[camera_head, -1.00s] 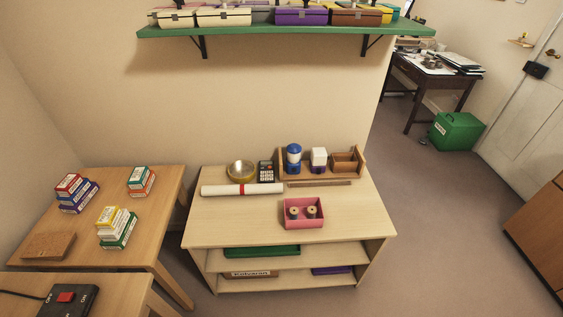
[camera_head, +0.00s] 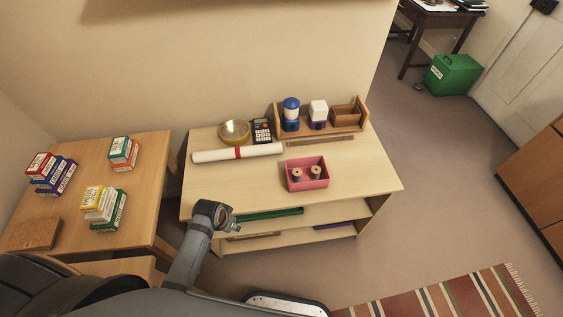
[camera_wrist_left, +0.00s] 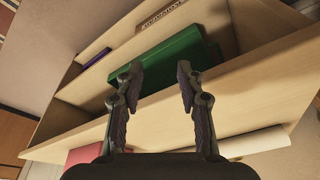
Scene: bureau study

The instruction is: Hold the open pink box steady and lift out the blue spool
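The open pink box (camera_head: 294,185) stands on the light wooden shelf unit's top, near its front right. Two small spools, a left one (camera_head: 297,174) and a right one (camera_head: 316,171), stand upright in it with pale tops; their thread colours are too small to tell surely. My left gripper (camera_head: 234,226) is in front of the unit's front edge, left of and lower than the box, apart from it. In the left wrist view its fingers (camera_wrist_left: 158,85) are spread with nothing between them. A piece of the pink box (camera_wrist_left: 84,155) shows at the bottom there. My right gripper is out of view.
A white roll with a red band (camera_head: 238,153) lies behind and left of the box. A brass bowl (camera_head: 234,132), calculator (camera_head: 262,131) and wooden organiser (camera_head: 346,115) stand at the back. A green box (camera_head: 268,214) lies on the shelf below. The top around the pink box is clear.

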